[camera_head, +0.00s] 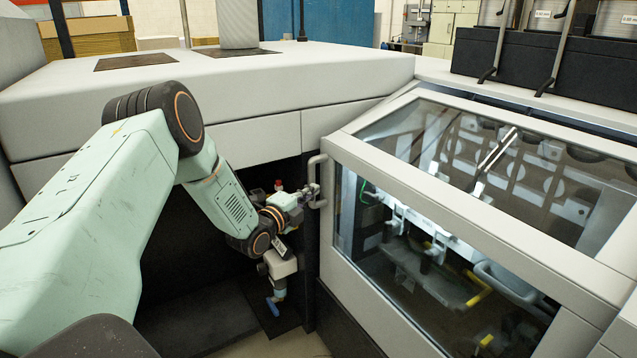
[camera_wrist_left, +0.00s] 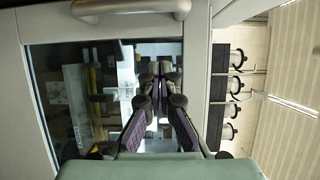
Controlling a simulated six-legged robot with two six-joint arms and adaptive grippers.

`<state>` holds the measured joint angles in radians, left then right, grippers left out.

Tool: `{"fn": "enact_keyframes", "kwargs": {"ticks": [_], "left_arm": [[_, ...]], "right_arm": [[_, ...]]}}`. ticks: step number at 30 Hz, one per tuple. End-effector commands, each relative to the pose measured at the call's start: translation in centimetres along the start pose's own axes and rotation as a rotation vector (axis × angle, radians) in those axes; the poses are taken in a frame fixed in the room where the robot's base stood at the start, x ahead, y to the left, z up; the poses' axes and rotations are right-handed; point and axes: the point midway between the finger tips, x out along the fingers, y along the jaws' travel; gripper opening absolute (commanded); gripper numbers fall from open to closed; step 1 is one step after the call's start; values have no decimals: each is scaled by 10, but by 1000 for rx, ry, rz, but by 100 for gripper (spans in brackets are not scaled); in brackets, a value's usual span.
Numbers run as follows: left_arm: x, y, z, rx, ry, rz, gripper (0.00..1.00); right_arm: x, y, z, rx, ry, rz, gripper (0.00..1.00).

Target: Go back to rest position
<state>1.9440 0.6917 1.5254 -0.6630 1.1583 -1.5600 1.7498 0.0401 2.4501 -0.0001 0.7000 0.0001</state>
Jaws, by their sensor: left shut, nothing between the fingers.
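My left arm reaches in from the left in the head view. Its left gripper (camera_head: 308,190) is small there, beside the grey door handle (camera_head: 323,181) of the glazed machine cover (camera_head: 437,203). In the left wrist view the left gripper (camera_wrist_left: 160,70) is shut with nothing between its fingertips, in front of the glass. The handle (camera_wrist_left: 130,7) lies at the top edge of that view, apart from the fingertips. The glazed cover is down over the machine. My right gripper is in neither view.
A large light grey machine housing (camera_head: 230,85) stands behind my left arm, with a dark recess below it. A blue valve lever (camera_head: 272,306) hangs beneath my left wrist. Dark units with levers (camera_head: 530,55) stand at the back right. Stacked cardboard (camera_head: 88,35) is at the back left.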

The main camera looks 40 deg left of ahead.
Motion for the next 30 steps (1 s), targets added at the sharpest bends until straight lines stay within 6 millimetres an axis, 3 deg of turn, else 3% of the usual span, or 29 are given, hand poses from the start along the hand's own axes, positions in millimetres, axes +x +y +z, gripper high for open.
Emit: {"fn": "enact_keyframes", "kwargs": {"ticks": [3, 9, 20, 25, 28, 30], "left_arm": [[-21, -2, 1, -5, -3, 0, 0], [-42, -1, 1, -1, -3, 0, 0], [-46, 0, -2, -21, -1, -1, 0], [-48, 13, 0, -255, -28, 53, 0], [-62, 40, -7, -519, -88, 147, 0], [-73, 61, -23, -700, -134, 227, 0]], "right_arm": [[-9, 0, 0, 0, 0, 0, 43], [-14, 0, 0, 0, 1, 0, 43], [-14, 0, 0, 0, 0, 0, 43], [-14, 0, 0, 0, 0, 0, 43], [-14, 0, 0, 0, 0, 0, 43], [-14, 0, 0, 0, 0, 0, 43]]}}
